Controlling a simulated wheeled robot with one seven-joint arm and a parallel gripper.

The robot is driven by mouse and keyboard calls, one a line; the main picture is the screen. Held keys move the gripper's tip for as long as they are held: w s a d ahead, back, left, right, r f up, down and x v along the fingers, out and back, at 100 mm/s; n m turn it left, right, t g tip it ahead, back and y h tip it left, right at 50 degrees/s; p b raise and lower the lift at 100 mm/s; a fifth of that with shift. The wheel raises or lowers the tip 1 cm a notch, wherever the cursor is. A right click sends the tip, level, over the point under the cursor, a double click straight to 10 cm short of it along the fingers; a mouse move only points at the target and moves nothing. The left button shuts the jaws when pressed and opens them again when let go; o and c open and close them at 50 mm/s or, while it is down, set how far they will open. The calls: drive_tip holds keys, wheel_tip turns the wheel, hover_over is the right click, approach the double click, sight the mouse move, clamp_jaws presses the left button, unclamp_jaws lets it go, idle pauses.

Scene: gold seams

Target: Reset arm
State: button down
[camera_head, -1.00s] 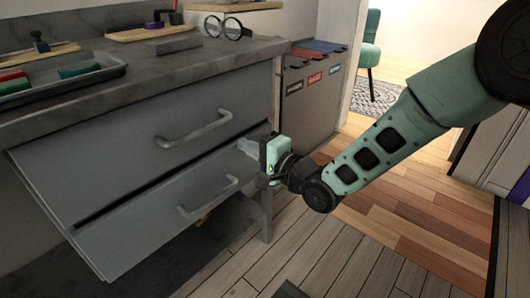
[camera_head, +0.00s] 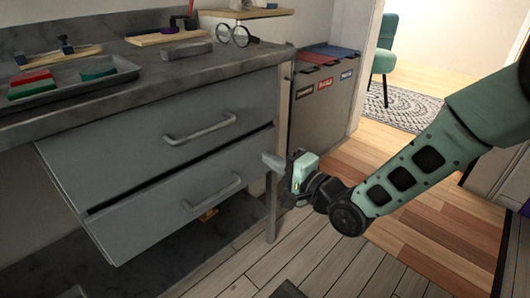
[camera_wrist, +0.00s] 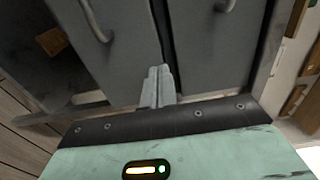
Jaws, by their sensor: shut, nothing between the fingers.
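My gripper (camera_head: 274,163) is shut and empty, in front of the right end of the grey drawer unit in the head view. Its closed fingers also show in the wrist view (camera_wrist: 158,86), pointing at the drawer fronts. The upper drawer (camera_head: 165,135) and the lower drawer (camera_head: 165,205) each have a grey bar handle, and a dark gap runs between them. My gripper is apart from both handles. My green arm reaches in from the right.
Labelled bins (camera_head: 322,95) stand behind the unit's right side. A green chair (camera_head: 383,62) is farther back. The wooden floor (camera_head: 420,235) is open.

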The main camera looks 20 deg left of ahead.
drive_tip(key=s+d+r+n+g+h+p, duration=0.1)
drive_tip(key=s+d+n+h, duration=0.4)
drive_tip(key=d, duration=0.5)
drive_tip(key=s+d+r+n+g+h+p, duration=0.1)
drive_tip(key=s+d+r+n+g+h, duration=0.15)
drive_tip(key=s+d+h, duration=0.55)
drive_tip(key=s+d+r+n+g+h, duration=0.3)
drive_tip(key=s+d+n, duration=0.2)
drive_tip(key=s+d, duration=0.85)
wheel_tip(320, 180, up, 37)
drive_tip(key=w+d+p, duration=0.1)
drive_tip(key=w+p, duration=0.1)
drive_tip(key=p, duration=3.4)
drive_tip(key=shift+w+d+f+p, duration=0.2)
drive_tip(key=shift+w+d+p, duration=0.05)
drive_tip(key=shift+d+p, duration=0.15)
drive_tip(key=shift+m, duration=0.25)
